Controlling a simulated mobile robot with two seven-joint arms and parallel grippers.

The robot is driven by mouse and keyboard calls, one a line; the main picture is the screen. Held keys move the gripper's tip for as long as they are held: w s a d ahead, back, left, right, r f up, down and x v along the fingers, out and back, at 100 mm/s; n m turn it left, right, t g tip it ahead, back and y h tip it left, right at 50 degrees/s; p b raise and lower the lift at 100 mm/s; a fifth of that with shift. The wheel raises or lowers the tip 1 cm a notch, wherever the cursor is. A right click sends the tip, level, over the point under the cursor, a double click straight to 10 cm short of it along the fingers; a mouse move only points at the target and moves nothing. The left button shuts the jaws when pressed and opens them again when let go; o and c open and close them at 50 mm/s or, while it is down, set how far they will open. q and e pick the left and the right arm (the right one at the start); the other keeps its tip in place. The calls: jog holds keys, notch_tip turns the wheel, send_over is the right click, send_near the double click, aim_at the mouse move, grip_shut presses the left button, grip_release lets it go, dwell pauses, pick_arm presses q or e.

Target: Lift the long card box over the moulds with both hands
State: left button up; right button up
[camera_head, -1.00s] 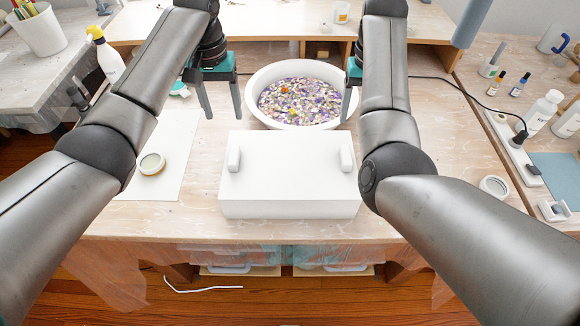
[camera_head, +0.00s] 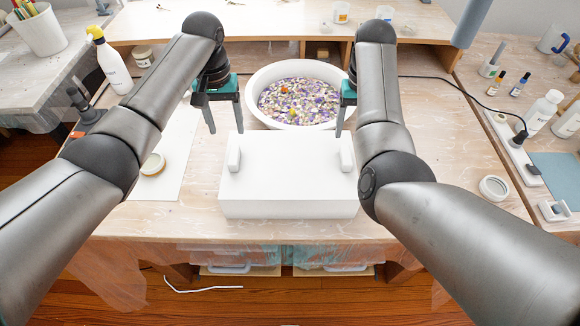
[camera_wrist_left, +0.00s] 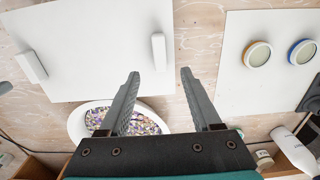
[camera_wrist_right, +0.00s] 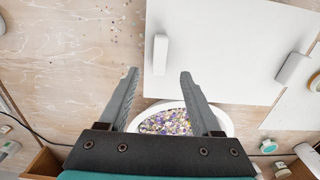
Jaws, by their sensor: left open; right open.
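The long card box (camera_head: 290,190) is plain white and sits flat on the workbench, with an upright white handle near each end of its top. The left handle (camera_head: 234,159) and the right handle (camera_head: 346,159) stand free. My left gripper (camera_head: 226,131) is open just behind and above the left handle. In the left wrist view its fingertips (camera_wrist_left: 160,73) straddle the line of that handle (camera_wrist_left: 159,52). My right gripper (camera_wrist_right: 159,73) is open, lined up with the right handle (camera_wrist_right: 161,55); my arm partly hides it in the head view. I cannot make out moulds under the box.
A white bowl (camera_head: 256,108) of coloured pieces stands right behind the box. A white sheet (camera_head: 180,180) with a round, pale, rimmed piece (camera_head: 153,164) lies to the left; two such pieces show in the left wrist view. Bottles and a power strip stand at right.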

aim_at(233, 154)
pick_arm(q)
jog(key=shift+f, duration=4.75)
pick_arm(e)
jog(key=shift+f, duration=4.75)
pick_arm(q)
grip_shut()
pick_arm(e)
grip_shut()
